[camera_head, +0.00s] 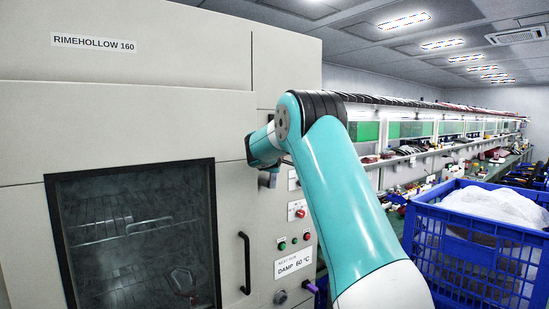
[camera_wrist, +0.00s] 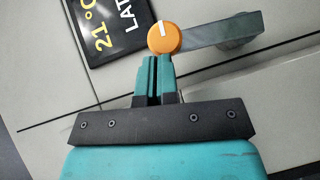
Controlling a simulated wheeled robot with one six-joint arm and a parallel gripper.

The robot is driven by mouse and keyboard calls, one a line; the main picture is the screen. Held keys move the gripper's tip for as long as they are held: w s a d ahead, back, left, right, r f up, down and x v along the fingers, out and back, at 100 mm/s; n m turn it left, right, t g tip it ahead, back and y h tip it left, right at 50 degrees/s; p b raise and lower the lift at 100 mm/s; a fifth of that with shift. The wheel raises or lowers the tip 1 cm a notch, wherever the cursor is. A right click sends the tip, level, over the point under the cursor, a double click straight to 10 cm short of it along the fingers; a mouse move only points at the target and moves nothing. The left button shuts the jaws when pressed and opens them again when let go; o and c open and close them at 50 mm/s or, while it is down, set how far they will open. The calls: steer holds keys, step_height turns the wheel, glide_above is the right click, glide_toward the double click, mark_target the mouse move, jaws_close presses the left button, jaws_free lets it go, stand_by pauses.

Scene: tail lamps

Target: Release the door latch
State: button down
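In the wrist view, a grey metal latch lever (camera_wrist: 222,38) runs to the right from a round orange knob (camera_wrist: 164,37) with a white mark. My gripper (camera_wrist: 156,60) points at the knob. Its two teal fingers are close together, and their tips lie at the knob's lower edge. I cannot tell whether they touch it; nothing shows between them. In the head view, my wrist (camera_head: 264,148) is at the cabinet front and hides the gripper fingers and the knob. The cabinet door (camera_head: 25,230) looks closed, with a dark window and a black bar handle (camera_head: 245,262).
A black label plate (camera_wrist: 105,35) reading "21°C" and "LAT" is beside the knob. Below my wrist are a red switch (camera_head: 297,210), small buttons (camera_head: 294,242) and a "DAMP 60 °C" sign (camera_head: 293,263). A blue crate (camera_head: 470,245) stands at the right.

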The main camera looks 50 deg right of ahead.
stand_by(0.3)
steer(key=w+a+r+b+v, duration=0.1)
steer(key=b+v, duration=0.4)
steer(key=v, duration=0.8)
steer(key=shift+w+r+b, duration=0.15)
steer(key=shift+w+b, duration=0.25)
steer(key=shift+w, duration=0.3)
steer(key=shift+a, duration=0.1)
